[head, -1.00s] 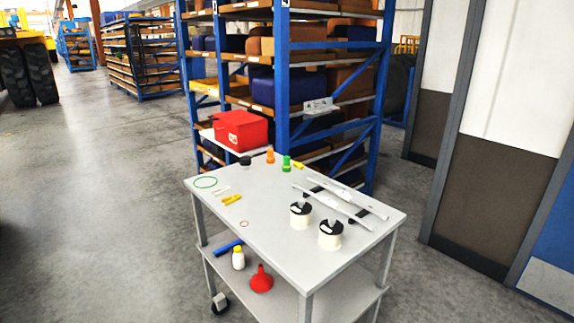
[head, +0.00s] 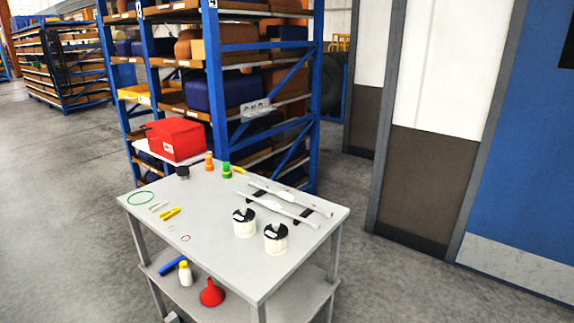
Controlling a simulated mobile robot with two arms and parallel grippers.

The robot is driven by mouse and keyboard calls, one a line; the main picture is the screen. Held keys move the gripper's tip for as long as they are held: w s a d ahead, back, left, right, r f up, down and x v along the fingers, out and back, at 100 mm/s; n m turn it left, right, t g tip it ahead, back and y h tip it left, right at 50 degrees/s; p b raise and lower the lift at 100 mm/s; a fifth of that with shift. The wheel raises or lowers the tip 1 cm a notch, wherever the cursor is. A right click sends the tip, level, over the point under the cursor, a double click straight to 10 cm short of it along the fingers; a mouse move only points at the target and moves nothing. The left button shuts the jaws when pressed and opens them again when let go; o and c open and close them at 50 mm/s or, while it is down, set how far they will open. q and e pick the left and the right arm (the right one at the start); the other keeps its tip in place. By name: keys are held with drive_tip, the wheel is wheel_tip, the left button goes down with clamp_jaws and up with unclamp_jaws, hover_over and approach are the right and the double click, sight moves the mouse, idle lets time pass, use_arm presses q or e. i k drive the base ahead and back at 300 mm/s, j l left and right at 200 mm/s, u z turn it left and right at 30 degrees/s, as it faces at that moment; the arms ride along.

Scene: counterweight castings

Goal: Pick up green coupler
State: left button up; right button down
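The green coupler (head: 227,170) stands upright near the back edge of the grey cart's top (head: 200,240) in the head view. An orange coupler-like piece (head: 209,162) stands just to its left and a little farther back. A yellow piece (head: 239,170) lies close to its right. Neither of my grippers shows in the head view.
Two white canisters with black lids (head: 244,224) and (head: 276,239) stand at the cart's right. Long white bars (head: 280,208) lie behind them. A green ring (head: 141,198) and small yellow tools (head: 170,214) lie left. A blue rack (head: 215,90) with a red box (head: 175,139) stands behind.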

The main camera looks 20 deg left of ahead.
sight(225, 164)
drive_tip(key=i+j+z, duration=0.1)
drive_tip(key=j+z, duration=0.35)
drive_tip(key=j, duration=0.35)
drive_tip(key=j+z, duration=0.4)
drive_tip(key=j, duration=0.4)
drive_tip(key=k+j+z, duration=0.1)
drive_tip(key=j+z, duration=0.35)
drive_tip(key=j, duration=0.4)
